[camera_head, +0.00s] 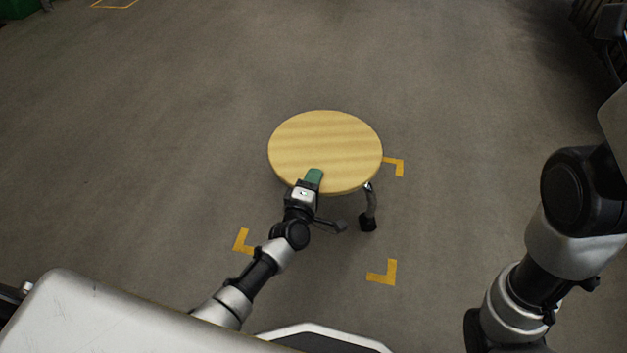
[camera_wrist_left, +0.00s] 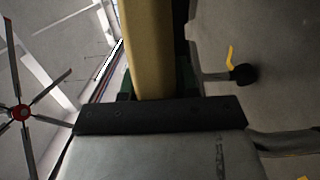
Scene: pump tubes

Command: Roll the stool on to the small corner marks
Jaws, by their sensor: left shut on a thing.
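The stool (camera_head: 325,145) has a round, light wooden seat and stands upright on the floor, with a caster leg showing at its front right. My left gripper (camera_head: 311,181) is shut on the near edge of the seat. In the left wrist view the seat's edge (camera_wrist_left: 150,45) runs between the green fingers, and a black caster (camera_wrist_left: 243,74) shows at right. Yellow corner marks lie on the floor: one at right (camera_head: 395,166), one at near right (camera_head: 384,273) and one at near left (camera_head: 242,242). The seat sits beyond the near marks. My right gripper is out of view.
My right arm stands at the right side. Another yellow floor marking (camera_head: 115,3) lies at the far left, by a green object (camera_head: 18,8). Dark equipment (camera_head: 605,30) stands at the far right. The floor around the stool is clear.

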